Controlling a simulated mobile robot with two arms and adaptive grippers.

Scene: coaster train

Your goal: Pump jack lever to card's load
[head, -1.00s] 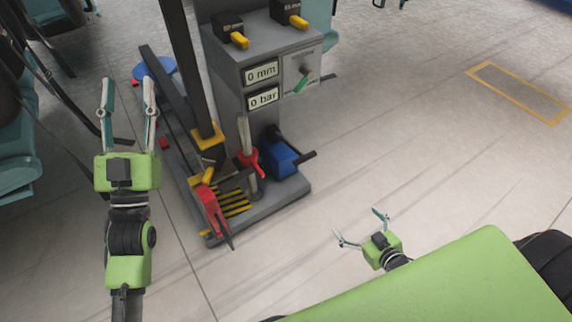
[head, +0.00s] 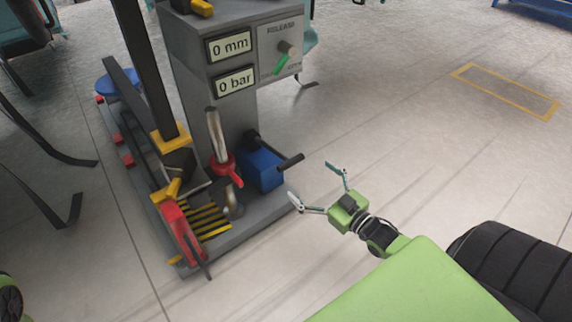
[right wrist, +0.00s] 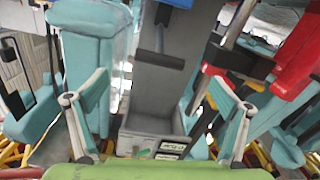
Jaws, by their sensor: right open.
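The jack stand (head: 236,245) has a grey upright silver lever (head: 214,135) with a red collar at its foot. A blue pump box (head: 259,170) with a black handle (head: 290,162) is beside it. Two displays read 0 mm (head: 230,44) and 0 bar (head: 235,82). No load card is legible. My right gripper (head: 315,185) is open and empty, right of the blue box and apart from the lever. The right wrist view shows its spread fingers (right wrist: 158,82), with the black handle (right wrist: 160,58) beyond. My left gripper is out of view.
A red part (head: 178,230) and yellow-black stripes (head: 209,220) are at the stand's front. A dark post (head: 145,70) rises at left. Floor to the right is clear, with a yellow-bordered patch (head: 505,91).

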